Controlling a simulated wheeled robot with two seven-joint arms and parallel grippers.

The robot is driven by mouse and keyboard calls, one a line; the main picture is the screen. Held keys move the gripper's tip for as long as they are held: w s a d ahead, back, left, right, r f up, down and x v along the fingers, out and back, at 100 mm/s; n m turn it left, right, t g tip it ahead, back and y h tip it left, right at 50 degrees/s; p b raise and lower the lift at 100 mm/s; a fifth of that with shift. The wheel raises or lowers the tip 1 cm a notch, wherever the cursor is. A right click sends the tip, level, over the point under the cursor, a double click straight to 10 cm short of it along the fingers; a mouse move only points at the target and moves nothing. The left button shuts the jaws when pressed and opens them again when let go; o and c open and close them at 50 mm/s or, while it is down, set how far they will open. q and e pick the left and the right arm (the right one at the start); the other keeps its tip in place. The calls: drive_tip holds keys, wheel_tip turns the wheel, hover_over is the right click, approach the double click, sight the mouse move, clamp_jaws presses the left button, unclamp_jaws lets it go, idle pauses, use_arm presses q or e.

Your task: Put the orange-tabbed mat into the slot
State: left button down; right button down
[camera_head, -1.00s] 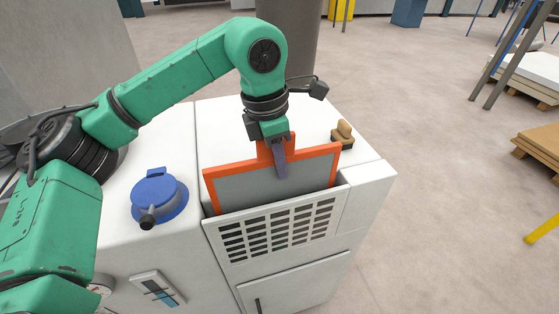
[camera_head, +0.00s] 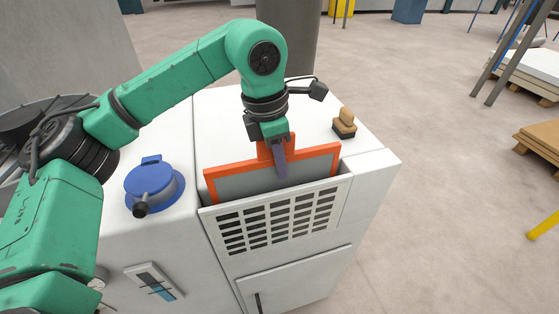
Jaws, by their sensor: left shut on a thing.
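The orange-tabbed mat (camera_head: 235,186) is a grey panel with an orange frame and an orange tab at its top. It stands upright in the slot (camera_head: 342,184) behind the white grille of the cabinet. Its lower part is hidden by the grille wall, and its upper part shows above the rim. My left gripper (camera_head: 279,165) is shut on the tab from above, with a finger in front of the grey panel. My right gripper is not in view.
A blue round cap (camera_head: 152,180) sits on the white cabinet top to the left. A brush-like tan and black object (camera_head: 345,122) stands on the top at the right. The white top (camera_head: 222,122) behind the mat is clear.

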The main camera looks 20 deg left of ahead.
use_arm(q)
drive_tip(key=shift+f+b, duration=0.55)
drive_tip(key=shift+f, duration=0.25)
drive_tip(key=c, duration=0.8)
unclamp_jaws()
drive_tip(key=r, duration=0.6)
drive_tip(key=a+r+b, duration=0.1)
drive_tip(key=r, duration=0.2)
drive_tip(key=shift+s, duration=0.35)
drive_tip(key=r, duration=0.2)
drive_tip(key=r+p, duration=0.1)
drive_tip(key=a+r+p, duration=0.1)
drive_tip(key=r, duration=0.1)
drive_tip(key=shift+s+r, duration=0.25)
drive_tip(key=shift+r, duration=0.05)
drive_tip(key=shift+f, duration=0.1)
